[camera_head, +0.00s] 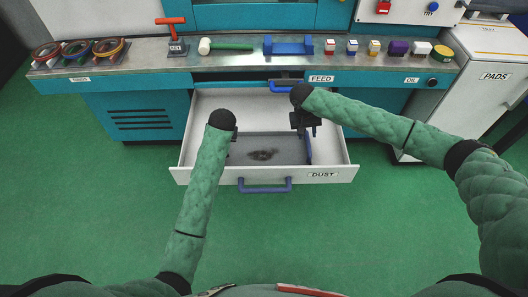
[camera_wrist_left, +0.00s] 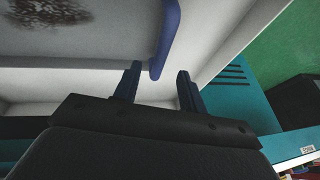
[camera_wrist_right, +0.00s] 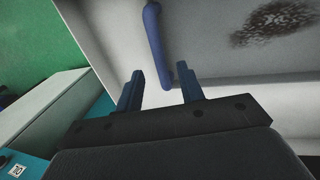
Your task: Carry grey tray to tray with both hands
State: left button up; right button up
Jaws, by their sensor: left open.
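The grey tray (camera_head: 287,153) lies inside an open white drawer, with a patch of dark dust (camera_head: 263,154) on it. Its blue right handle (camera_head: 308,148) shows in the head view; the left end is mostly hidden by my arm. My left gripper (camera_wrist_left: 156,84) is open at one end of a blue handle (camera_wrist_left: 166,40), whose end lies near its fingertips. My right gripper (camera_wrist_right: 160,86) is open at the other blue handle (camera_wrist_right: 153,35), whose end also lies near its fingertips. I cannot tell whether either handle is between the fingers. My right gripper also shows in the head view (camera_head: 305,130).
The green floor (camera_head: 330,235) before the drawer is clear.

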aim_at(308, 141)
pick_arm(q)
jog(key=shift+x, duration=3.25)
pick_arm(e)
jog(key=shift+d+f, duration=0.25)
jog(key=shift+f, duration=0.8)
jog(key=shift+d+f, duration=0.2)
jog(key=shift+f, duration=0.9)
jog(key=shift+d+f, duration=0.25)
jog(key=shift+f, duration=0.8)
pick_arm(q)
jog(key=shift+c, duration=0.3)
pick_arm(e)
jog(key=shift+c, duration=0.5)
pick_arm(q)
jog(key=c, duration=0.8)
pick_arm(e)
jog(key=c, duration=0.7)
pick_arm(q)
grip_shut()
pick_arm(e)
grip_shut()
jog(key=shift+w+r, duration=0.1)
